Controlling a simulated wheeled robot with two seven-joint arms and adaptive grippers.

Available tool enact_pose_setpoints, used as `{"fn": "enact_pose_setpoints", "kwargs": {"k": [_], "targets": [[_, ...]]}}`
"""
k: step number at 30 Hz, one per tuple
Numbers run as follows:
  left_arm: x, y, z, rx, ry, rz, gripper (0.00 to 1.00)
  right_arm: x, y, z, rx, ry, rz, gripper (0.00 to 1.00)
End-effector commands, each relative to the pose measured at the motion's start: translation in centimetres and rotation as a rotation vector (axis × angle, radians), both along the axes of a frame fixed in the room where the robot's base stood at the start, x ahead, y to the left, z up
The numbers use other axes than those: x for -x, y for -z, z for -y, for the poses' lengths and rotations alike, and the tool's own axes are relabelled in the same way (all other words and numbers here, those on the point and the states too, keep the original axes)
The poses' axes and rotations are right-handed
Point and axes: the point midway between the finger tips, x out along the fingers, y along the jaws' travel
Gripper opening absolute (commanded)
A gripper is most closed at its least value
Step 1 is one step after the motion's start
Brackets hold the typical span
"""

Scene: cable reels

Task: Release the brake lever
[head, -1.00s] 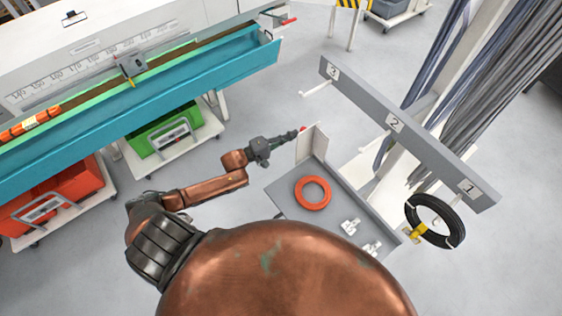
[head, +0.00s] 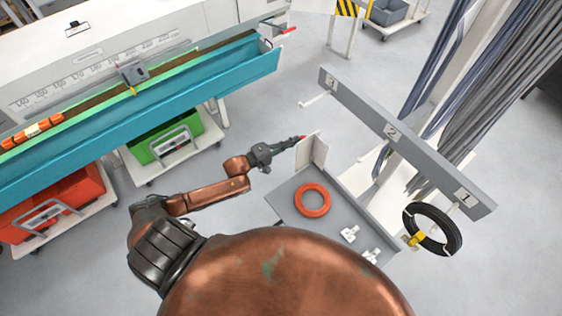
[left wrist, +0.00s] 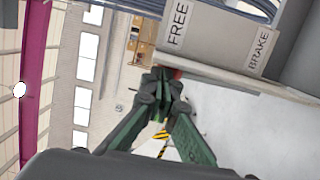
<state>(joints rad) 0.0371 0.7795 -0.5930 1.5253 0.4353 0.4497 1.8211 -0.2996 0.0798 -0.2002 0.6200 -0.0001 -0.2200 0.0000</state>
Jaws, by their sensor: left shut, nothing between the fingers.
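My left gripper (head: 290,141) is shut and empty at the left of the light grey upright plate (head: 312,150). A small red tip, likely the brake lever's (head: 303,136), shows just past its fingertips. In the left wrist view, the shut fingertips (left wrist: 161,84) are in front of a little red (left wrist: 174,73), mostly hidden. The red lies under the FREE label (left wrist: 179,24); the BRAKE label (left wrist: 262,48) is farther right. I cannot tell if the fingers touch the lever. My right gripper is not in view.
A grey tray (head: 285,205) holds an orange ring (head: 313,200) and white fittings (head: 349,234). A grey rail (head: 410,144) numbered 1 to 3 runs behind, with a black cable coil (head: 455,240) on peg 1. A teal trough (head: 150,108) stands at left. Floor between is open.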

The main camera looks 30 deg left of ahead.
Motion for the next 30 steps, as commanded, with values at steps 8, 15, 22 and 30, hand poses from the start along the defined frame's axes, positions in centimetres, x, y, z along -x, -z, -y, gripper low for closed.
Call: {"fn": "enact_pose_setpoints", "kwargs": {"k": [8, 15, 22, 30], "targets": [[3.8, 0.3, -2.6, -0.003, 0.003, -0.01, 0.0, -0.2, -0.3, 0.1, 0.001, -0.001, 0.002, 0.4], [8.1, 0.0, -5.2, -0.003, 0.004, -0.01, 0.0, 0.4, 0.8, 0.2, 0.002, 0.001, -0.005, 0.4], [10.4, -0.3, -6.5, -0.002, 0.004, -0.009, 0.0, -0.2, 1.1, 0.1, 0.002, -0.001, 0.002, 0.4], [10.7, -0.5, -6.7, -0.002, 0.004, -0.007, 0.0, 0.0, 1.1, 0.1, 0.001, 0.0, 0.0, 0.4]]}}
